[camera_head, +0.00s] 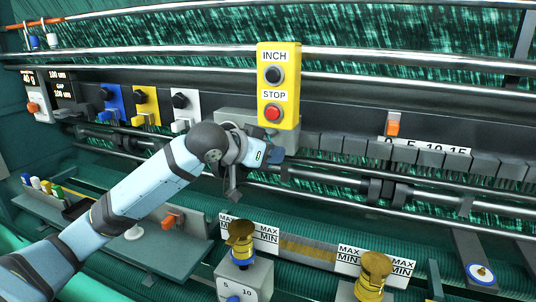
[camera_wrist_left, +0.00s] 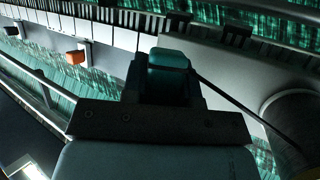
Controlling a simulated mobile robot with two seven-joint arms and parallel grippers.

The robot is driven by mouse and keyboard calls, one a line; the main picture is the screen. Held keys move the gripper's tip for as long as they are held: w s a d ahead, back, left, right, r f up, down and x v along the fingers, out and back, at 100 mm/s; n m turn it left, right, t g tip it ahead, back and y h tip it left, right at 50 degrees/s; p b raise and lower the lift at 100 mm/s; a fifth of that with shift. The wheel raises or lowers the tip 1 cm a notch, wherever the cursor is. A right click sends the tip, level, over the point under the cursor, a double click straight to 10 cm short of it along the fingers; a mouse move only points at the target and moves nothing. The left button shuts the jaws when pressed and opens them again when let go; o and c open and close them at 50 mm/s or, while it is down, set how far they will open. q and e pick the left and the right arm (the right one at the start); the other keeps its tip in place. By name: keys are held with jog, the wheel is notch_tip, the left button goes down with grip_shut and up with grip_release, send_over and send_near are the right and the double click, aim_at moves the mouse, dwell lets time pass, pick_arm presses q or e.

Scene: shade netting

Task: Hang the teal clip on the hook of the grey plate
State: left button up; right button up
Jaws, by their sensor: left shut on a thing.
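My left gripper (camera_head: 270,157) is in front of the machine, below the yellow INCH/STOP box. It is shut on a dark teal block, which I take to be the teal clip (camera_wrist_left: 168,62). In the left wrist view the clip sits upright between the dark fingers, its lower part hidden by them. In the head view only a small dark bluish end of it (camera_head: 277,155) shows. A pale grey plate (camera_head: 190,102) with a black knob stands up and left of the gripper, apart from it; its hook is too small to make out. My right gripper is not in view.
The yellow box (camera_head: 279,85) rises just above the gripper. Blue (camera_head: 109,99) and yellow (camera_head: 146,101) plates stand left of the grey one. Horizontal rails cross behind. Brass knobs (camera_head: 375,270) and MAX/MIN labels are below. An orange slider (camera_head: 393,124) is at right.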

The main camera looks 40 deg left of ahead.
pick_arm(q)
jog(key=shift+w+a+f, duration=0.1)
jog(key=shift+w+a, duration=0.1)
jog(key=shift+w, duration=0.4)
jog(key=shift+w+a, duration=0.15)
jog(key=shift+w, duration=0.4)
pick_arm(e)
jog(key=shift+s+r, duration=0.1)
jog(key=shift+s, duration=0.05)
pick_arm(q)
jog(key=shift+a, duration=0.1)
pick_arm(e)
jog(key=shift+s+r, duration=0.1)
